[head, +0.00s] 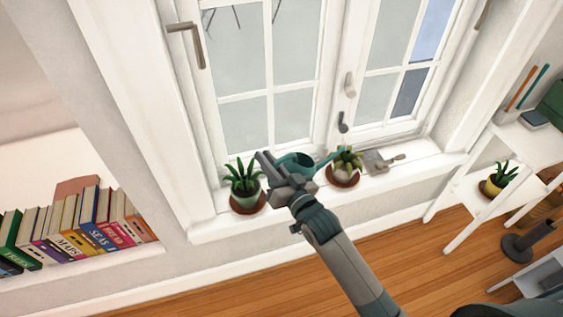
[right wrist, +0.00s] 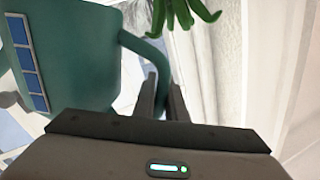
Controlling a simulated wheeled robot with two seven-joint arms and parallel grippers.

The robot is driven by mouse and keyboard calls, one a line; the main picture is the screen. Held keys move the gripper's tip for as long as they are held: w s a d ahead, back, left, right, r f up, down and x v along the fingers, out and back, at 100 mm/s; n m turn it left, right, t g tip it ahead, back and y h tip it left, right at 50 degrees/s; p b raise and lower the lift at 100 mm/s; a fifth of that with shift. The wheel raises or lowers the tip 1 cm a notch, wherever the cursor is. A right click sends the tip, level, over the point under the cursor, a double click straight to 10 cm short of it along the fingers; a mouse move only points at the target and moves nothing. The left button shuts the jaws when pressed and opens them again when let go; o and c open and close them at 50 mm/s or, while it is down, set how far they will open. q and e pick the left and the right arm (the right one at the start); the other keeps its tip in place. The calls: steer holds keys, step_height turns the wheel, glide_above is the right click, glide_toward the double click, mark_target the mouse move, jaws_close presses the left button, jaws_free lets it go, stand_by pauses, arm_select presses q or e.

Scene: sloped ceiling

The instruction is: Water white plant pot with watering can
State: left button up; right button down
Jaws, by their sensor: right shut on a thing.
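The teal watering can (head: 293,161) is in front of the window, its spout reaching right over the plant in the right pot. My right gripper (head: 277,175) is shut on the can's handle; the right wrist view shows the can's body (right wrist: 80,60) and the curved handle (right wrist: 150,48) between the fingers (right wrist: 163,98). The pale, whitish pot (head: 343,174) stands on a brown saucer on the sill, partly hidden by its leaves. Whether water flows cannot be made out. My left gripper is not in view.
A green pot (head: 245,198) with a spiky plant stands on a saucer left of the can. A grey metal tool (head: 378,162) lies right of the pale pot on the sill (head: 425,165). Books (head: 95,225) line the left; a white shelf (head: 470,195) stands at right.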

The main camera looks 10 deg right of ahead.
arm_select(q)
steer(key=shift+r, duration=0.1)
arm_select(e)
steer(key=shift+r, duration=0.2)
arm_select(q)
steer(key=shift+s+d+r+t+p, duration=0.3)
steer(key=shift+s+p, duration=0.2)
steer(key=shift+p, duration=0.65)
arm_select(e)
steer(key=shift+w+d+r+m, duration=0.1)
steer(key=shift+d+r+m, duration=0.15)
steer(key=shift+r, duration=0.25)
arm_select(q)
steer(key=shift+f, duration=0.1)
arm_select(e)
steer(key=shift+a, duration=0.1)
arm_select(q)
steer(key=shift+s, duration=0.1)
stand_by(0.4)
